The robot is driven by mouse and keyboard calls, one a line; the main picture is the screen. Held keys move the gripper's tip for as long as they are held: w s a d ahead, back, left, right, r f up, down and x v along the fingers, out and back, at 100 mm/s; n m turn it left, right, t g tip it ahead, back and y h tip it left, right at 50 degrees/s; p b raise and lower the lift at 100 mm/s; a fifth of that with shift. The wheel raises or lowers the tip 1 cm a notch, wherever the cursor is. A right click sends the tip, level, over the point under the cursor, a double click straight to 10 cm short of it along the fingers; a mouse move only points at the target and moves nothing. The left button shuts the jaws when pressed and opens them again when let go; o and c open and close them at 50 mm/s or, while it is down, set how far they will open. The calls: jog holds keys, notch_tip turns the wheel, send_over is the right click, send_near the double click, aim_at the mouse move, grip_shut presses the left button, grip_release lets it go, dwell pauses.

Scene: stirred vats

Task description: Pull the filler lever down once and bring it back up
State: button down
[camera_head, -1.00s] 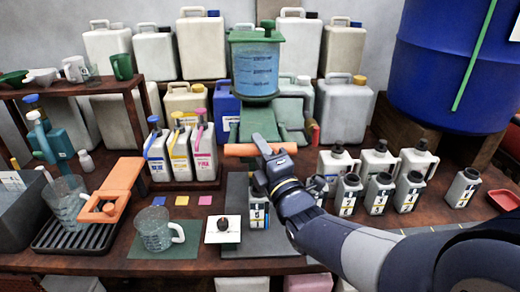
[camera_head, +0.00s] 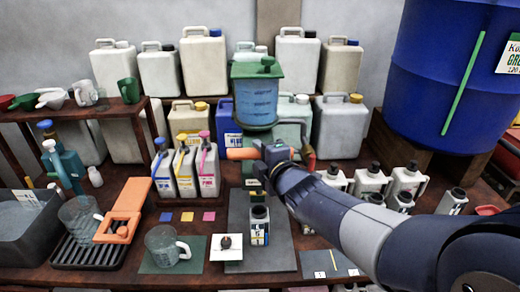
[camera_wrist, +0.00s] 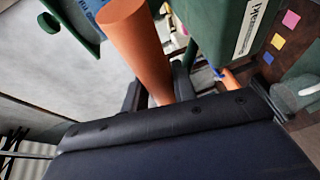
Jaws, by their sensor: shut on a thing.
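The filler (camera_head: 257,100) stands at the back middle, a green frame with a clear tank of blue liquid. Its orange lever (camera_head: 241,154) lies level just below the tank in the head view. My gripper (camera_head: 277,153) is at the lever's right part, and the arm comes in from the lower right. In the wrist view the orange lever (camera_wrist: 137,45) runs between the fingers of my gripper (camera_wrist: 158,88), which is shut on it. A small dark-necked bottle (camera_head: 259,226) stands upright in front of the filler. My arm hides part of the filler's base.
A grey mat (camera_head: 281,246) lies under the bottle. Left are three labelled jugs (camera_head: 184,170), a measuring cup (camera_head: 165,245) and an orange press (camera_head: 124,213). A blue barrel (camera_head: 440,75) fills the back right.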

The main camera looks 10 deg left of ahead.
jog(key=shift+w+a+r+g+h+p, duration=0.1)
jog(key=shift+w+r+g+h+p, duration=0.1)
jog(key=shift+w+r+p, duration=0.25)
jog(key=shift+w+a+r+g+h+p, duration=0.1)
jog(key=shift+w+r+g+p, duration=0.1)
jog(key=shift+r+p, duration=0.4)
jog(key=shift+w+a+r+p, duration=0.25)
jog(key=shift+w+r+p, duration=0.55)
jog(key=shift+w, duration=0.3)
jog(key=shift+w+a+r+p, duration=0.25)
jog(key=shift+w+r+p, duration=0.45)
jog(key=shift+w, duration=0.4)
jog(key=shift+r, duration=0.1)
jog(key=c, duration=1.1)
grip_release()
jog(key=shift+c, duration=0.2)
jog(key=v, duration=1)
jog(key=shift+s+d, duration=0.25)
jog(key=shift+d, duration=0.05)
jog(key=shift+w+a+f, duration=0.1)
jog(key=shift+f, duration=0.1)
